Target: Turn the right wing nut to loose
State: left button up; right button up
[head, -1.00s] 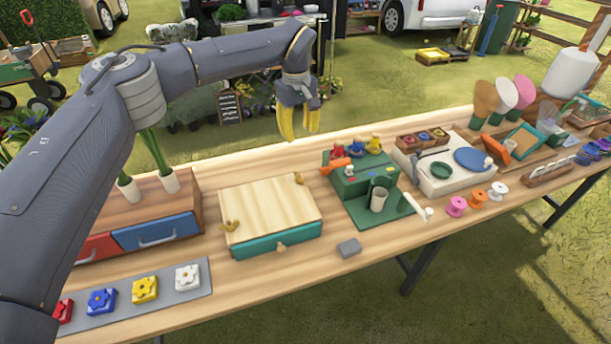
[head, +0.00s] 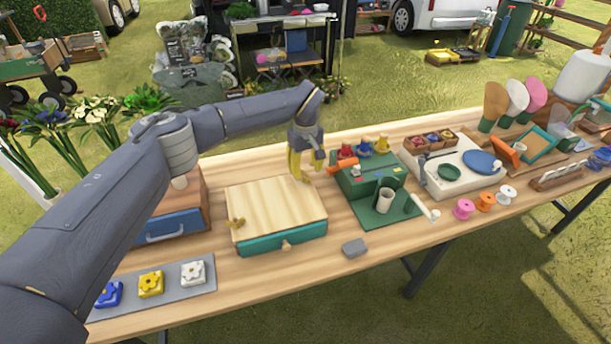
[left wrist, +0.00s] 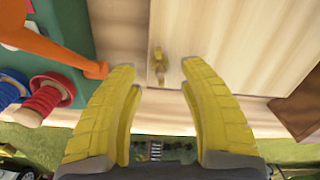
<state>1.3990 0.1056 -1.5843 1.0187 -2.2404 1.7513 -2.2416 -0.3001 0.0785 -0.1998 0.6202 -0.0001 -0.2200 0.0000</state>
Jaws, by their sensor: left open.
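A wooden box lid (head: 270,208) lies on a teal flower press (head: 290,237) on the table. A brass wing nut stands at each side of the lid. The left wing nut (head: 235,223) is in plain sight in the head view. The right wing nut (left wrist: 158,66) shows in the left wrist view, near the lid's edge; in the head view my gripper mostly covers it. My left gripper (head: 301,172) is open above the lid's back right corner. In the left wrist view, its yellow fingers (left wrist: 158,80) point to either side of the right wing nut, with nothing held. My right gripper is out of view.
A green stand with an orange handle (head: 341,166) and thread spools is close to the gripper's right. A grey block (head: 354,248) lies in front. A drawer cabinet (head: 168,227) stands left, near flower blocks (head: 150,284). The table front is clear near the block.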

aim_at(305, 174)
pick_arm(q)
jog(key=shift+f, duration=1.65)
jog(key=shift+o, duration=0.2)
grip_shut()
